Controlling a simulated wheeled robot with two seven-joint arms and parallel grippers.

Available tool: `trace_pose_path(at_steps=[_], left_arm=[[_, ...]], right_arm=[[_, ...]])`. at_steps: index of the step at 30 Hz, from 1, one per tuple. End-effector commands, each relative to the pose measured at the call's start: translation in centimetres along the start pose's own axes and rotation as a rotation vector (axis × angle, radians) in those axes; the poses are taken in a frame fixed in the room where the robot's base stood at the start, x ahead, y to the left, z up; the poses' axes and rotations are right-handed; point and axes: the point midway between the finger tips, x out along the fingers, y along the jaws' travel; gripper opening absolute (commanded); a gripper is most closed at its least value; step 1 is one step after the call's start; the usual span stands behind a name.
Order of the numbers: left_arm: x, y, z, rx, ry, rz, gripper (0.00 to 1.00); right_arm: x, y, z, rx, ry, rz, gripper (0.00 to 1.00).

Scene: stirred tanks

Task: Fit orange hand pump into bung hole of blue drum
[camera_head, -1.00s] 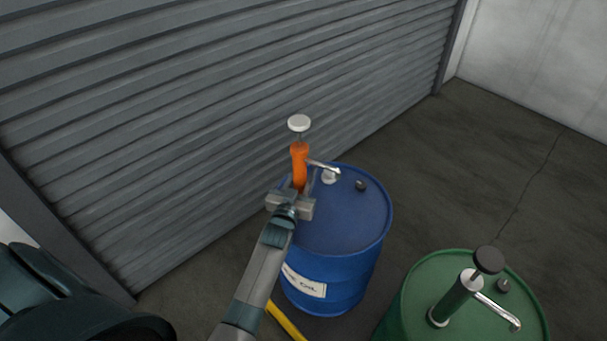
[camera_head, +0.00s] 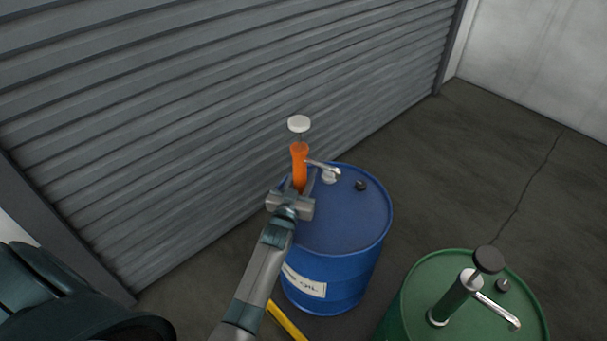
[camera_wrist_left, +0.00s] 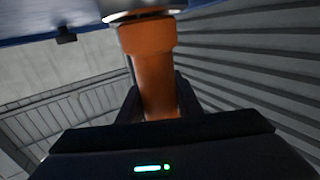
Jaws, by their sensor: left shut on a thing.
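The orange hand pump (camera_head: 299,166) has a white round knob on top and a silver spout pointing right. It stands roughly upright at the left rim of the blue drum (camera_head: 345,225). My left gripper (camera_head: 298,189) is shut on the pump's orange body. The left wrist view shows the orange body (camera_wrist_left: 155,75) between my fingers. The pump's lower end is hidden behind my gripper in the head view, so I cannot tell whether it is in a hole. A pale round fitting (camera_head: 329,177) shows on the drum top, below the spout. My right gripper is not in view.
A green drum (camera_head: 415,285) with its own green pump (camera_head: 457,297) stands at the lower right. A small dark cap (camera_head: 361,185) sits on the blue drum's top. A grey ribbed shutter (camera_head: 200,110) runs behind. A yellow bar (camera_head: 286,321) lies low beside the blue drum.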

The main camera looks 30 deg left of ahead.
Motion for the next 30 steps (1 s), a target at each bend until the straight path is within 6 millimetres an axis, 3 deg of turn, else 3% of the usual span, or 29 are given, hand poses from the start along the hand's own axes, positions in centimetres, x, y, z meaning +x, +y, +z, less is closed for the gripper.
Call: trace_pose_path(at_steps=[12, 13, 15, 30], left_arm=[[0.05, 0.03, -0.41, -0.001, 0.004, 0.000, 0.14], [0.05, 0.03, -0.41, -0.001, 0.004, 0.000, 0.36], [0.05, 0.02, -0.39, -0.001, 0.004, 0.000, 0.53], [-0.75, 0.02, 0.00, 0.000, -0.003, 0.000, 0.53]], right_arm=[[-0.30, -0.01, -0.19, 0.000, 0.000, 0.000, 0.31], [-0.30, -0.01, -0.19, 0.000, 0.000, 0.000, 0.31], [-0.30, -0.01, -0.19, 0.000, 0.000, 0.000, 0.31], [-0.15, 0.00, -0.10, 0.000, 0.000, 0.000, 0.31]])
